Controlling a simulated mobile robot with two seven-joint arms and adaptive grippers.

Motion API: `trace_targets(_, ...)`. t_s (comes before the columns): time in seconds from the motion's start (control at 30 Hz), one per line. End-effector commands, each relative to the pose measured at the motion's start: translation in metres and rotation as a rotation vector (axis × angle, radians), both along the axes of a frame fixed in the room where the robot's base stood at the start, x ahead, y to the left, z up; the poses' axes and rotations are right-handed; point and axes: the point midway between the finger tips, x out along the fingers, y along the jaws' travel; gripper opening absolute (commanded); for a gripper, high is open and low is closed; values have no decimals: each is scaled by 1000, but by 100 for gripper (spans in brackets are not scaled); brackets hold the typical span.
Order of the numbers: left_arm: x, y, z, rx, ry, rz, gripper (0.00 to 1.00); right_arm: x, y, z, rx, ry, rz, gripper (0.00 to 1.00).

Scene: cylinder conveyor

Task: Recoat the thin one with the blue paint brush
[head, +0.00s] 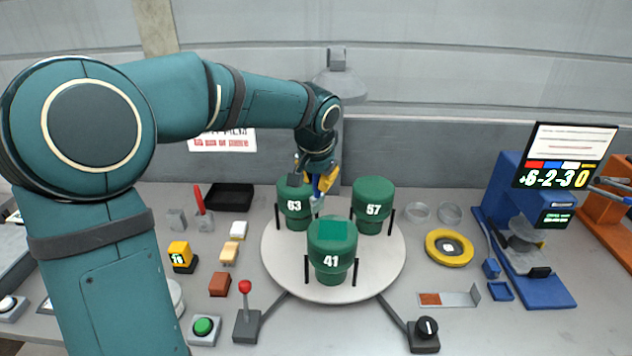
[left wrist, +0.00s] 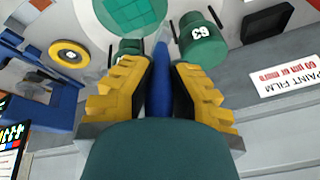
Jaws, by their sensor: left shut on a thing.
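Three dark green cylinders stand upright on a round pale turntable (head: 285,255): 63 (head: 294,215) at back left, 57 (head: 373,210) at back right and 41 (head: 331,262) in front. Cylinder 41 has a brighter green square patch on top. I cannot tell which is the thin one. My left gripper (head: 322,180) is shut on the blue paint brush (head: 320,187), above the turntable between 63 and 57. In the left wrist view the blue handle (left wrist: 162,85) lies between the yellow fingers. The brush tip is hard to make out. My right gripper is not in view.
A screen (head: 568,155) reads "+6-2-3 0" above a blue gauge stand (head: 555,280). A yellow ring (head: 449,247) lies right of the turntable. Left are small blocks, a black tray (head: 229,197), a red-knobbed lever (head: 246,310) and a green button (head: 204,328). A black knob (head: 426,330) sits front right.

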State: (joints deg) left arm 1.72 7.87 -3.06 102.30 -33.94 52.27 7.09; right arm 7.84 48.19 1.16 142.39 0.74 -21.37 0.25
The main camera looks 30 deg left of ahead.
Motion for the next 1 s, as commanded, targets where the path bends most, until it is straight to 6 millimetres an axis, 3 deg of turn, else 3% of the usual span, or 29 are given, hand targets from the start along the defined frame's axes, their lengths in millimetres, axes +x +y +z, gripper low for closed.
trace_targets(0.43,3,2,42,-1,-1,0,0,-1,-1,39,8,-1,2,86)
trace_targets(1.0,3,2,45,-1,0,0,0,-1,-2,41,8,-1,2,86)
